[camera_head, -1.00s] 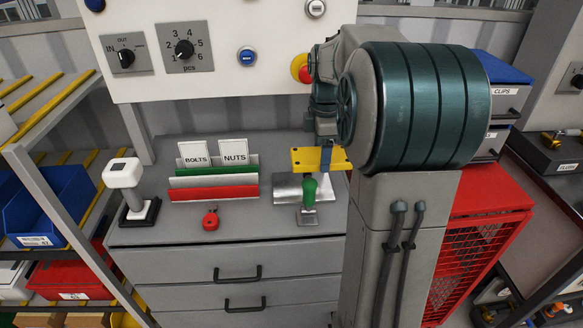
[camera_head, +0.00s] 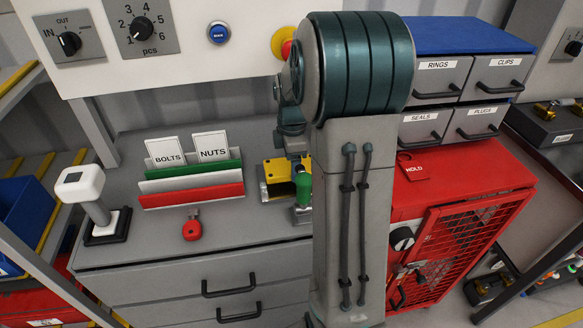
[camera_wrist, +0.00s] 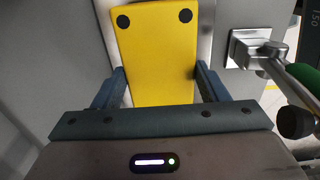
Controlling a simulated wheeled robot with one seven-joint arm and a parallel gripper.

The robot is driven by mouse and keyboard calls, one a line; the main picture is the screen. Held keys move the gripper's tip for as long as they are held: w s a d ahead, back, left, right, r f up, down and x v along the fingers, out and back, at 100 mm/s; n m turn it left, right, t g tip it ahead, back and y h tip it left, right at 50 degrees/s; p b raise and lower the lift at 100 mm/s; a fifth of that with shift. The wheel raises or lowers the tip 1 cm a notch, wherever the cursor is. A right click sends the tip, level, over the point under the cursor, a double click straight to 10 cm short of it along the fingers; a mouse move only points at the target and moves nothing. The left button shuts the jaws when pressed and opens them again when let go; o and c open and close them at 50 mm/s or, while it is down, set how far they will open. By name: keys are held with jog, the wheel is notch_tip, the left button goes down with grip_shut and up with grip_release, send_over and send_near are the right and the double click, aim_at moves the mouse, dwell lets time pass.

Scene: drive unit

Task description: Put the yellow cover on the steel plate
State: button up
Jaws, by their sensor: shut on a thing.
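The yellow cover (camera_head: 277,174) is a flat plate with dark round spots at its corners. It also shows in the wrist view (camera_wrist: 155,60), between the two fingers. My gripper (camera_wrist: 160,85) is shut on its sides. In the head view my gripper (camera_head: 299,166) is partly hidden by my arm. The cover is over the steel plate (camera_wrist: 204,35), which shows only as a narrow shiny strip beside it. I cannot tell whether the cover rests fully on the plate. The green-handled clamp (camera_head: 304,190) stands close to the cover's right side; its metal base shows in the wrist view (camera_wrist: 252,48).
A red-knobbed object (camera_head: 192,229) and a BOLTS/NUTS rack (camera_head: 190,187) stand left on the grey cabinet top (camera_head: 245,238). A white-topped lever (camera_head: 95,205) is at the far left. The red cabinet (camera_head: 460,190) and labelled drawers (camera_head: 440,80) stand to the right.

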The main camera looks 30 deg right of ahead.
jog(key=shift+f, duration=1.15)
jog(key=shift+f, duration=0.15)
jog(key=o, duration=1.1)
notch_tip(320, 180, up, 12)
jog(key=shift+r, duration=0.2)
